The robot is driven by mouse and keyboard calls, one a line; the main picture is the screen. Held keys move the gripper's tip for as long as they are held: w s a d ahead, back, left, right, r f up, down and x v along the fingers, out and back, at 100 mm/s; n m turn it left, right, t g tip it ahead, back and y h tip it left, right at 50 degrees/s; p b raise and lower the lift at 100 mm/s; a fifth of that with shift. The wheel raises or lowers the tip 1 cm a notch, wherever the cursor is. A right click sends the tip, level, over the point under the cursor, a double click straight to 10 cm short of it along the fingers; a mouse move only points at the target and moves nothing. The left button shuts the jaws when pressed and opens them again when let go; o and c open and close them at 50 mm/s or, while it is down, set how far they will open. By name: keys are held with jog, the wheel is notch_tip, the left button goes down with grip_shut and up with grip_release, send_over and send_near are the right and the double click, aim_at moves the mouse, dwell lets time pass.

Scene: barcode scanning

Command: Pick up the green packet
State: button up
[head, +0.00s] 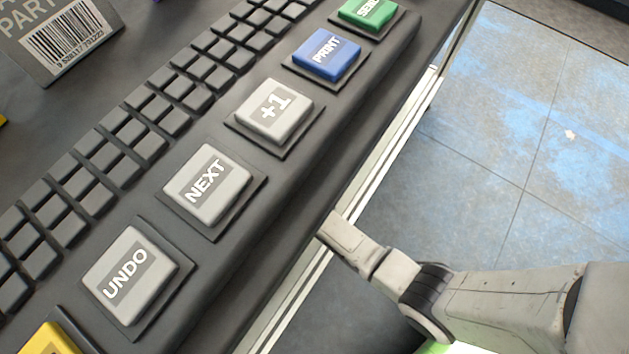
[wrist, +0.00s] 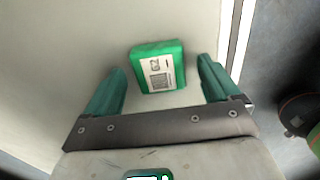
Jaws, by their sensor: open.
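The green packet (wrist: 176,55) shows in the wrist view, with a white label bearing a code and the marks "G2". It lies on a pale flat surface (wrist: 60,50), a little beyond and between my fingertips. My gripper (wrist: 162,80) is open, with one teal finger to the left of the packet and one to the right; neither appears to touch it. In the head view the packet does not show, and my arm reaches in from the lower right, its end hidden under the keyboard's edge.
In the head view a dark keyboard with large buttons, such as NEXT (head: 207,184) and PRINT (head: 326,54), fills the left and middle. A barcode card (head: 62,35) stands at top left. Tiled floor (head: 530,130) is open at right. A dark round object (wrist: 303,118) shows at the wrist view's right.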

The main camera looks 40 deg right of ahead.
jog(key=shift+f, duration=0.15)
jog(key=c, duration=1.2)
jog(key=shift+c, duration=0.2)
